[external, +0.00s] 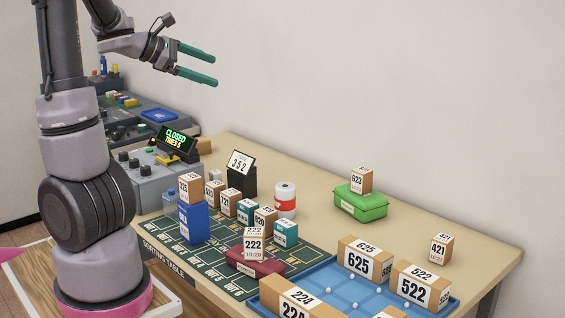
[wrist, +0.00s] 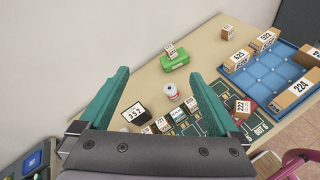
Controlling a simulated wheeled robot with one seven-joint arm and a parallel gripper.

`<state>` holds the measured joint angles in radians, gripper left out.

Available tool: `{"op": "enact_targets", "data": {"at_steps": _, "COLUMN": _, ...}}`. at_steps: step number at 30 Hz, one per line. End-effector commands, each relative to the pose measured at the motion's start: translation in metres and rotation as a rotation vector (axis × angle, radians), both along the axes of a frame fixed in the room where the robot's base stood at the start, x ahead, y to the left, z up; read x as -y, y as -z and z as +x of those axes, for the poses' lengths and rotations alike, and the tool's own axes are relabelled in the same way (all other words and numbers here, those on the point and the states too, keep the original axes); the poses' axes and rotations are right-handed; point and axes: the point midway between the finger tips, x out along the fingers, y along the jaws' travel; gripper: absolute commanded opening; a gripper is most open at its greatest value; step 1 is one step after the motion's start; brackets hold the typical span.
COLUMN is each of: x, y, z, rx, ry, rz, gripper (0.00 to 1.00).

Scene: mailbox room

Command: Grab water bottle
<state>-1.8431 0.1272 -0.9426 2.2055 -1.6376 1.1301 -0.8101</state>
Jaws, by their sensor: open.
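My gripper (external: 214,71) is open and empty, raised high above the back of the table. Its two green fingers also frame the wrist view (wrist: 159,75). A small light-blue item (external: 171,197) at the table's left edge, beside the blue box, may be a water bottle; it is too small and partly hidden to be sure. A white cylinder with a red band (external: 285,201) stands upright mid-table, and in the wrist view (wrist: 172,93) it is between the fingers, well below them. No bottle is clearly recognisable in the wrist view.
Several numbered boxes (external: 247,207) stand on the green mat (external: 215,262). A green case (external: 361,205) carries box 623. A blue tray (external: 330,291) holds larger boxes. A control unit with a lit sign (external: 174,139) is at left. The table's back right is mostly clear.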

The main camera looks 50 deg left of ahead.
Motion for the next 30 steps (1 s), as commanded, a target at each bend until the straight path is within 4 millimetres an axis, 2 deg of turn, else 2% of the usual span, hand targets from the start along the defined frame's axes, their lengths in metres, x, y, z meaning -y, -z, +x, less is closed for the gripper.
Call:
{"op": "enact_targets", "data": {"at_steps": 1, "x": -0.025, "y": -0.007, "z": -0.007, "rx": 0.040, "ry": -0.080, "rz": -0.072, "gripper": 0.97}}
{"op": "enact_targets", "data": {"at_steps": 3, "x": -0.050, "y": -0.017, "z": -0.014, "rx": 0.090, "ry": -0.165, "rz": -0.157, "gripper": 0.97}}
{"op": "enact_targets", "data": {"at_steps": 9, "x": -0.103, "y": -0.041, "z": -0.037, "rx": 0.207, "ry": -0.332, "rz": -0.323, "gripper": 0.97}}
{"op": "enact_targets", "data": {"at_steps": 15, "x": -0.142, "y": -0.060, "z": -0.061, "rx": 0.304, "ry": -0.444, "rz": -0.438, "gripper": 0.97}}
{"op": "enact_targets", "data": {"at_steps": 22, "x": -0.176, "y": -0.078, "z": -0.089, "rx": 0.401, "ry": -0.541, "rz": -0.543, "gripper": 0.97}}
{"op": "enact_targets", "data": {"at_steps": 30, "x": -0.173, "y": -0.027, "z": -0.086, "rx": 0.395, "ry": -0.534, "rz": -0.546, "gripper": 0.97}}
